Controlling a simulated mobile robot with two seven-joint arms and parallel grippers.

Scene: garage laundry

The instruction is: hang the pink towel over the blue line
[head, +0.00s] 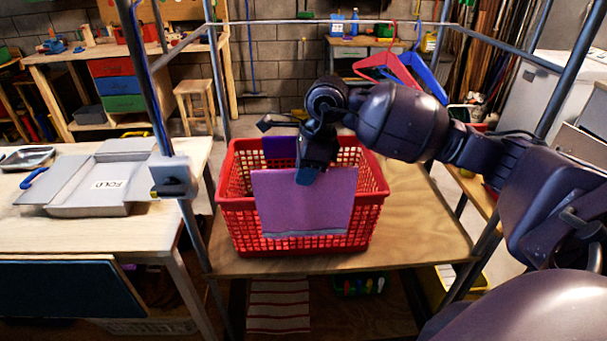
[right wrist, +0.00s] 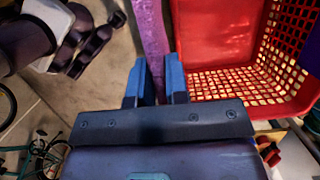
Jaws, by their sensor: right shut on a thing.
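The pink towel (head: 305,208), pinkish-purple here, hangs flat from my right gripper (head: 308,176), in front of the red basket's near wall. In the right wrist view, the towel (right wrist: 152,35) shows edge-on as a strip between the two blue fingers of the right gripper (right wrist: 154,85), which is shut on it. A thin blue cord (head: 140,55) runs along the left post of the frame; I cannot tell whether it is the blue line. My left gripper is out of view.
The red basket (head: 232,212) stands on a wooden shelf (head: 415,240) inside a metal frame; a dark purple cloth (head: 280,147) shows in it. A worktable with a grey folding board (head: 110,180) is at left. Red (head: 400,68) and blue hangers (head: 428,75) hang at the back right.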

